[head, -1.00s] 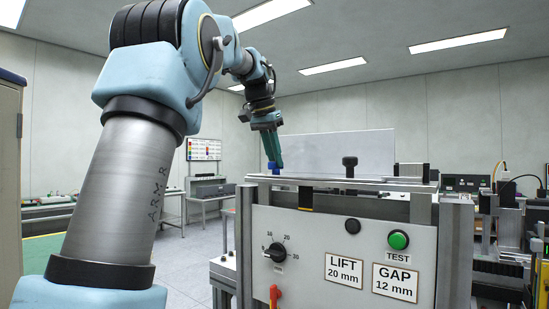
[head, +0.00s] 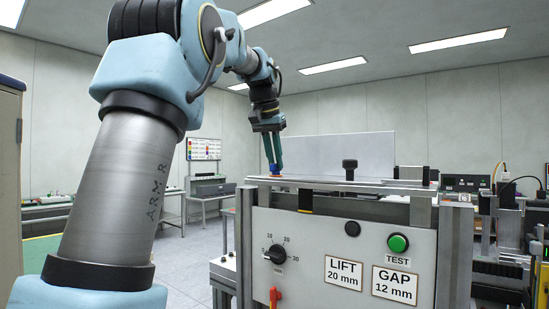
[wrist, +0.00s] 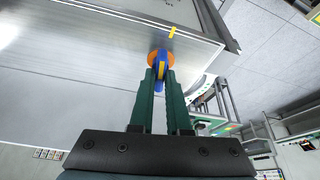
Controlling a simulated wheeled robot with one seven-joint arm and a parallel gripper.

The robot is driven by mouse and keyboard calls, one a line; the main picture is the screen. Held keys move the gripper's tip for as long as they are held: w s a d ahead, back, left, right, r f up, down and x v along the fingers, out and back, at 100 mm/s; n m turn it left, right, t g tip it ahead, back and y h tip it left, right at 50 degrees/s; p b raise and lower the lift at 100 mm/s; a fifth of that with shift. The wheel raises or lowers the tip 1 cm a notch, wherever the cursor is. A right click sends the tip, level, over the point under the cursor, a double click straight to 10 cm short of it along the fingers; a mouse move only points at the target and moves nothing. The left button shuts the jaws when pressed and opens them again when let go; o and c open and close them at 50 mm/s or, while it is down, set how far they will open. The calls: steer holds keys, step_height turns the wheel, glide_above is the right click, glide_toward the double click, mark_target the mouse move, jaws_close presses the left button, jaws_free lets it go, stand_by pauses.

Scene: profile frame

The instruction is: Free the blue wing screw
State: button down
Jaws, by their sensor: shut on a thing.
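The blue wing screw (wrist: 160,70) stands on the frame's top plate near its edge, above an orange round base (wrist: 152,58). In the head view the screw (head: 273,169) is a small blue spot at the left end of the top. My gripper (wrist: 160,77) has green fingers, one on each side of the screw's wing, and is shut on it. In the head view my gripper (head: 273,164) points down onto the screw. The screw's thread is hidden.
A black knob (head: 349,164) stands on the top plate to the right. The front panel (head: 320,240) carries a dial (head: 275,254), a green TEST button (head: 398,242) and LIFT and GAP labels. A pale upright panel (head: 345,153) stands behind.

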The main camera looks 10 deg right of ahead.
steer(key=n, duration=0.1)
steer(key=n+y+p, duration=0.1)
steer(key=n, duration=0.1)
steer(key=shift+d+r+n+t+p, duration=0.2)
steer(key=shift+n+t+p, duration=0.1)
steer(key=shift+t, duration=0.1)
steer(key=n+y+p, duration=0.1)
steer(key=n, duration=0.2)
steer(key=shift+d+n+y+p, duration=0.1)
steer(key=shift+n+y+p, duration=0.2)
steer(key=shift+p, duration=0.05)
steer(key=n+y+p, duration=0.2)
steer(key=n, duration=0.3)
steer(key=shift+d+p, duration=0.1)
steer(key=shift+p, duration=0.2)
steer(key=shift+f+n+g+y+p, duration=0.15)
steer(key=shift+n+g+y+p, duration=0.35)
steer(key=shift+n, duration=0.6)
steer(key=c, duration=0.9)
jaws_free()
